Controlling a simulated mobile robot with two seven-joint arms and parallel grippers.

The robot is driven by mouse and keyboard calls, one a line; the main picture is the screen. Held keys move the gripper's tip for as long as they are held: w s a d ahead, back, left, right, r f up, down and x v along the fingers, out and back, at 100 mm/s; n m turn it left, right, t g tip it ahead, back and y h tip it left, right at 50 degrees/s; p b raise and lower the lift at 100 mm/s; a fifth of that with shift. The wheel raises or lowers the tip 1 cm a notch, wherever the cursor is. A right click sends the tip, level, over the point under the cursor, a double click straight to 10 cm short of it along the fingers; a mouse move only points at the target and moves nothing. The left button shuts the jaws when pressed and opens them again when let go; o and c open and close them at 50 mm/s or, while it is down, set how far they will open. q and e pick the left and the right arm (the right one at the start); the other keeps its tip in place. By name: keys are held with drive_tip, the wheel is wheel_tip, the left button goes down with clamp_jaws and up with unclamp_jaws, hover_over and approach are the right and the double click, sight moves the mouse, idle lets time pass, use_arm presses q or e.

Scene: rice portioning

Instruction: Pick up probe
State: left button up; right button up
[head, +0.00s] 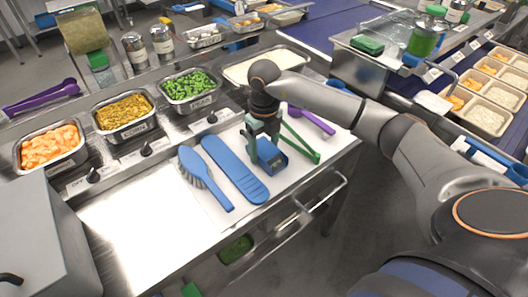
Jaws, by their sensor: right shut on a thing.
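My right gripper (264,148) points down over the white board at the counter's right. It is shut on the probe (274,160), a small blue boxy piece that is partly hidden by the fingers. The probe is at or just above the board; I cannot tell whether it touches. My left gripper is not in view.
A blue brush (192,165) and a flat blue paddle (234,170) lie left of the probe. Green tongs (303,145) and a purple utensil (315,120) lie to its right. Behind stand trays of peas (190,86), corn (124,112) and orange pieces (50,147).

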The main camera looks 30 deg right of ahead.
drive_tip(key=c, duration=0.4)
drive_tip(key=shift+r, duration=0.1)
drive_tip(key=shift+r, duration=0.6)
drive_tip(key=s+a+r+p, duration=0.1)
drive_tip(key=a+r, duration=0.3)
drive_tip(key=r, duration=0.2)
drive_tip(key=s+a+r+p, duration=0.1)
drive_tip(key=a+r, duration=0.4)
drive_tip(key=s+a+r+p, duration=0.2)
drive_tip(key=a+r, duration=0.2)
drive_tip(key=r, duration=0.2)
drive_tip(key=shift+a+r, duration=0.2)
drive_tip(key=shift+r, duration=0.1)
